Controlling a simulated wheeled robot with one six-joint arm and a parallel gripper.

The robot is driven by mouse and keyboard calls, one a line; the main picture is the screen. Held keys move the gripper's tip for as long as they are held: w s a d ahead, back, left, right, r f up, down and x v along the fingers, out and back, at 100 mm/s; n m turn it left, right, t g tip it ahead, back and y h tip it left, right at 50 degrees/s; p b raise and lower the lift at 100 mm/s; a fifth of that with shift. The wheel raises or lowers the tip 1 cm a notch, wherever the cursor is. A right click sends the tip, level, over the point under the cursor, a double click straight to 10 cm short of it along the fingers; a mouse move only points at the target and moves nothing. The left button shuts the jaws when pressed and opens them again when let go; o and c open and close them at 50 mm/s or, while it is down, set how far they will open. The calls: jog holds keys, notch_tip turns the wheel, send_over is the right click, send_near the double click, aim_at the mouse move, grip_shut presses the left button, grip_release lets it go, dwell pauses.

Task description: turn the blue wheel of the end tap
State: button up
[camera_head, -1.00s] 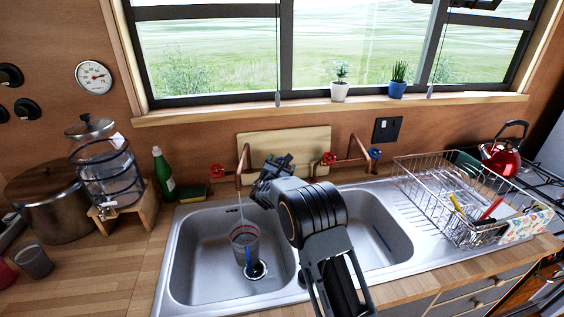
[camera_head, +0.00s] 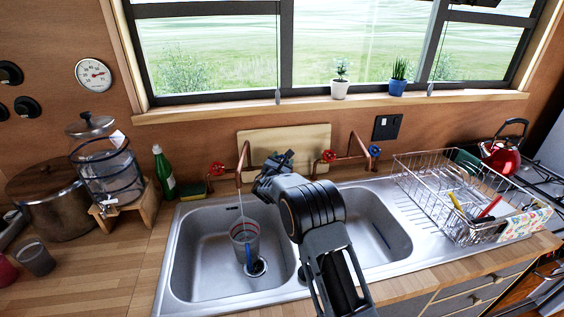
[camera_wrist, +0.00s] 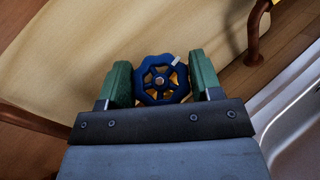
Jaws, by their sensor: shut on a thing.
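In the wrist view a blue wheel (camera_wrist: 161,79) with a white mark on its rim sits between the two green fingers of my gripper (camera_wrist: 163,82). The fingers are shut on its rim from both sides. The left tap's red wheel (camera_head: 217,168) shows to the left. The right tap has a red wheel (camera_head: 328,156) and another blue wheel (camera_head: 374,151), both clear of my gripper.
A thin stream runs from the left tap into a cup (camera_head: 244,240) in the left sink (camera_head: 205,270). A cutting board (camera_head: 300,138) leans on the wall behind my gripper. A dish rack (camera_head: 470,205) stands right; a green bottle (camera_head: 163,172) stands left.

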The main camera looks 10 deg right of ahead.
jog(key=shift+c, duration=0.4)
jog(key=shift+f+m+g+h+b, duration=0.1)
jog(key=shift+m+g+h+b, duration=0.2)
jog(key=shift+m+h+b, duration=0.15)
jog(key=shift+m+g+h, duration=0.65)
jog(key=shift+m+g, duration=0.15)
jog(key=shift+m, duration=0.25)
jog(key=o, duration=0.9)
jog(key=shift+r, duration=0.2)
